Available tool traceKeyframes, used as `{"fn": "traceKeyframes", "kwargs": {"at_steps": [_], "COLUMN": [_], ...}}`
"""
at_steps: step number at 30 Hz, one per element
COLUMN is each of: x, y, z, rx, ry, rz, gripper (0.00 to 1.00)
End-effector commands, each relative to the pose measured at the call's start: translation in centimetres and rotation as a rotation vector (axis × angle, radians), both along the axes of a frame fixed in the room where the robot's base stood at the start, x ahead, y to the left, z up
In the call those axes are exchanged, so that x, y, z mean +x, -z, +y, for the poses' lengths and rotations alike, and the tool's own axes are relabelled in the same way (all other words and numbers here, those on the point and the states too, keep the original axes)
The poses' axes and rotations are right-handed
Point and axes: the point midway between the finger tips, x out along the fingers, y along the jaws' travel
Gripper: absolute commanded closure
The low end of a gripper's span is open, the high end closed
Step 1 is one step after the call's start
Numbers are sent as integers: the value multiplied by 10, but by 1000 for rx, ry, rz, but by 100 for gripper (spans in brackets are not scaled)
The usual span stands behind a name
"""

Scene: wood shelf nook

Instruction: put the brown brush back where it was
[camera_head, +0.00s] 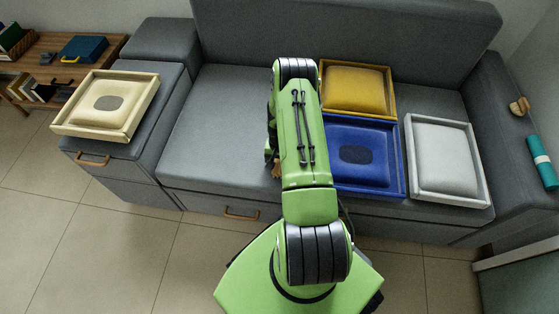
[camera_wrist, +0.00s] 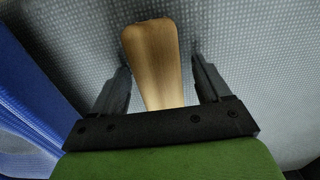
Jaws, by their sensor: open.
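A smooth light-brown wooden piece, seemingly the brush's handle (camera_wrist: 152,50), lies on the grey seat fabric in the wrist view. My gripper (camera_wrist: 160,62) is open, with one finger on each side of it and gaps showing between. The bristles are not visible there. In the head view my arm hides most of that spot; only a small brown bit (camera_head: 276,169) shows at the arm's left edge, beside the blue tray (camera_head: 399,180). The blue tray's side also shows in the wrist view (camera_wrist: 28,75).
A yellow tray (camera_head: 391,92) and a white tray (camera_head: 411,150) sit on the sofa's right part. A cream tray (camera_head: 77,131) is on the left side unit. The right armrest holds a small tan object (camera_head: 520,106) and a teal roll (camera_head: 542,162). The seat's left part is clear.

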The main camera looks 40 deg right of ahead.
Motion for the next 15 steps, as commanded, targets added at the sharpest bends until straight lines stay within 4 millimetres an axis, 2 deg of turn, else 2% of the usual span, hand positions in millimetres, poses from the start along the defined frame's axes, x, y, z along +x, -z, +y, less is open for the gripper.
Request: {"fn": "traceKeyframes", "kwargs": {"at_steps": [3,5,15], "x": [0,1,0], "y": [-4,-13,-102], "z": [0,-1,-1], "rx": [-1,-2,-2], "ry": [0,0,-1], "rz": [-1,-1,-1], "gripper": [23,23,23]}}
